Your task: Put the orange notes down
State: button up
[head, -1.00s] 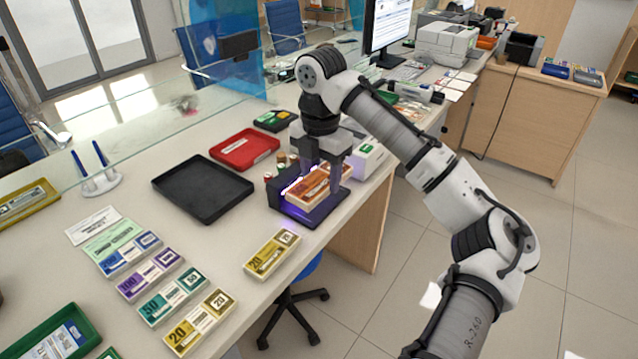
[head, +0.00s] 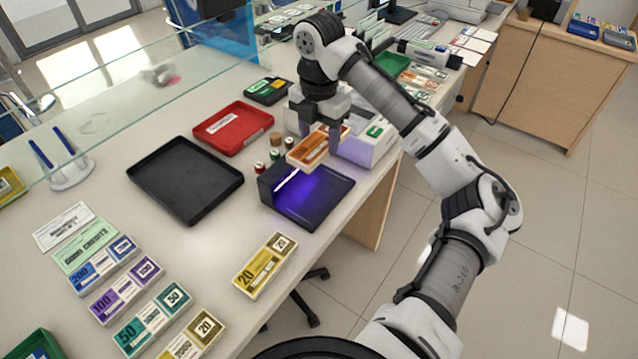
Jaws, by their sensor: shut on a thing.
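The bundle of orange notes (head: 308,151) is held between the fingers of my gripper (head: 326,143), which is shut on it. The bundle is level or nearly so and hangs above the back part of a dark note-checking device (head: 328,201) that glows violet. The gap between notes and device is hard to judge. An empty black tray (head: 186,178) lies to the left on the counter. A red tray (head: 233,128) with a white label lies behind it.
A yellow 20 bundle (head: 265,265) lies in front of the device. Several note bundles (head: 126,278) stand in a column at front left. Small stamps (head: 260,168) stand beside the device, and a white machine (head: 368,142) is behind it. A glass screen runs along the far left.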

aim_at(319, 141)
notch_tip(319, 141, down, 15)
jog(key=shift+f+p, duration=0.1)
jog(key=shift+p, duration=0.85)
jog(key=o, duration=1)
jog(key=shift+f, duration=0.1)
notch_tip(319, 141, up, 12)
jog(key=shift+r+b, duration=0.15)
jog(key=shift+b, duration=1.05)
